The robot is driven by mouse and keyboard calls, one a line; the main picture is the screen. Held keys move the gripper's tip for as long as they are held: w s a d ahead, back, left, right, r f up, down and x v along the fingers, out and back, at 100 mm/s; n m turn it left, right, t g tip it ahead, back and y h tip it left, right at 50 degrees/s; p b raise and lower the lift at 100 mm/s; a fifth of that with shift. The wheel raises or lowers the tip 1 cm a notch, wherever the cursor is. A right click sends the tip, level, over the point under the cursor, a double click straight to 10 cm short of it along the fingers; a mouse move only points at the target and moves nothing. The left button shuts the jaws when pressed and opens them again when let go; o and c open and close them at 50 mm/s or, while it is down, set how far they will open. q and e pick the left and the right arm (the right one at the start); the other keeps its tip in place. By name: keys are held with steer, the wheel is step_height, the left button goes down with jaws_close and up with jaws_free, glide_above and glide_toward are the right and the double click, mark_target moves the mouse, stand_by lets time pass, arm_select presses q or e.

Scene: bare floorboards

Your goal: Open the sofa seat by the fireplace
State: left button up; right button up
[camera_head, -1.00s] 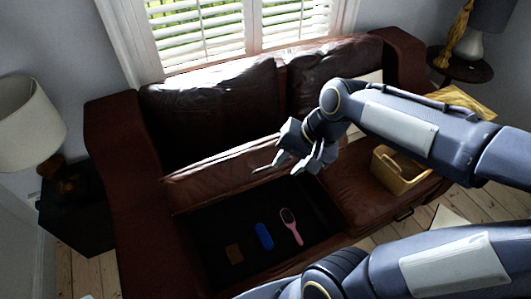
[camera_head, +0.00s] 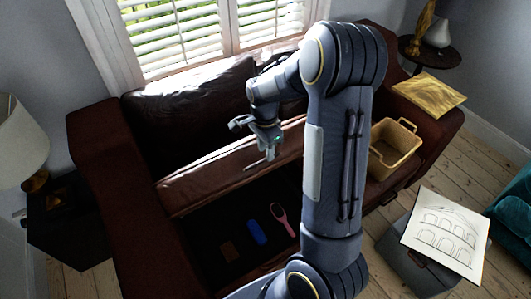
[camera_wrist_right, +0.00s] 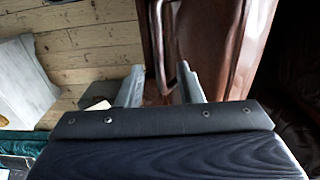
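The brown leather sofa (camera_head: 95,150) stands under the window. Its left seat lid (camera_head: 215,172) is raised and leans back toward the backrest. Below it the dark storage compartment (camera_head: 210,215) is exposed. My right gripper (camera_head: 268,152) is in front of the raised lid, close to its thin handle (camera_head: 254,164). In the right wrist view the right gripper's two fingers (camera_wrist_right: 160,88) are apart, with a bar handle (camera_wrist_right: 184,80) between or just beyond them; contact cannot be told. The left gripper is out of view. No fireplace shows.
A pink hairbrush (camera_head: 283,218), a blue item (camera_head: 255,232) and a brown item (camera_head: 229,250) lie in the compartment. A tan basket (camera_head: 395,148) sits on the right seat. A sheet with a drawing (camera_head: 447,235) lies on a dark box. Floorboards (camera_head: 490,165) show at right.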

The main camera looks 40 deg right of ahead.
steer(key=shift+s+f, duration=0.1)
steer(key=shift+f, duration=1.2)
jaws_close()
